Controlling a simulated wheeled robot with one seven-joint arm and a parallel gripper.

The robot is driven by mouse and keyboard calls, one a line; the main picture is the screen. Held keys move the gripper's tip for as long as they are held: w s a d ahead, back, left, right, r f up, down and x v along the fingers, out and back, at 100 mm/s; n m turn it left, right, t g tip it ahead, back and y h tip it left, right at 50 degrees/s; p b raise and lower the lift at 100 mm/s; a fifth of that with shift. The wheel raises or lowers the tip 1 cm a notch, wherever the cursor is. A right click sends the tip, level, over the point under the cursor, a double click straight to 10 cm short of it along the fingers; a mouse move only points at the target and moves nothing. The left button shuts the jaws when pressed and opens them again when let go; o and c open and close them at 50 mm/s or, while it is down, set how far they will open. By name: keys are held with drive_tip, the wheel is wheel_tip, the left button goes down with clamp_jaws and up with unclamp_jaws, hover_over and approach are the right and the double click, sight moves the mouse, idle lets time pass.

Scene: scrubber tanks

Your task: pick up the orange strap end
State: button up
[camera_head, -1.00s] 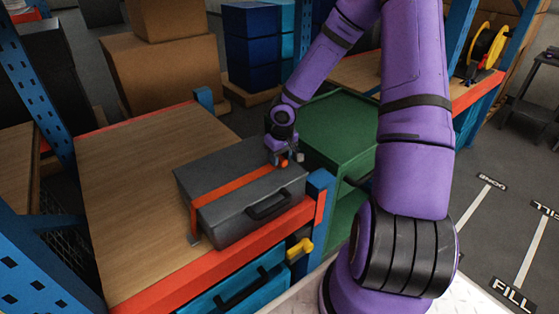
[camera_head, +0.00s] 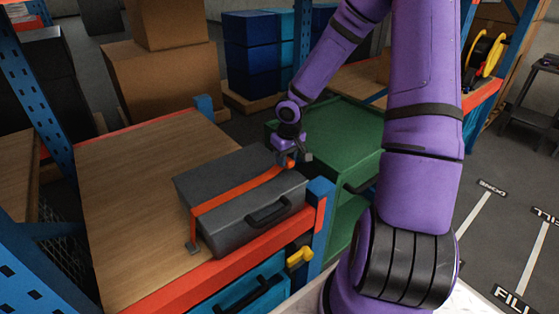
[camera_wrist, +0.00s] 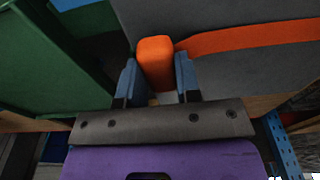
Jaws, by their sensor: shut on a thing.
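The orange strap (camera_head: 236,190) lies across the lid of a dark grey case (camera_head: 254,213) in the head view. Its left end hangs over the case's left side to a small grey buckle (camera_head: 192,247). Its other end is at my gripper (camera_head: 290,161), at the case's right rear corner. In the wrist view, the orange strap end (camera_wrist: 156,62) is a blocky piece between the two blue-grey fingers of my gripper (camera_wrist: 158,80), which are shut on it. The strap band (camera_wrist: 250,38) runs off to the right over the grey case.
The case stands on a wooden shelf (camera_head: 120,200) with an orange front beam (camera_head: 235,258). A green cabinet (camera_head: 335,135) stands close to the right. A blue post (camera_head: 319,205) rises at the shelf's right corner. The wood left of the case is clear.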

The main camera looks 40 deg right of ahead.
drive_tip(key=s+d+r, duration=0.1)
drive_tip(key=s+d, duration=0.4)
drive_tip(key=s, duration=0.7)
drive_tip(key=shift+s+r, duration=0.15)
drive_tip(key=shift+s, duration=0.25)
drive_tip(key=shift+a+r, duration=0.5)
drive_tip(key=shift+r, duration=0.25)
drive_tip(key=shift+a+r, duration=0.5)
drive_tip(key=shift+r, duration=0.25)
drive_tip(key=shift+w+a, duration=0.1)
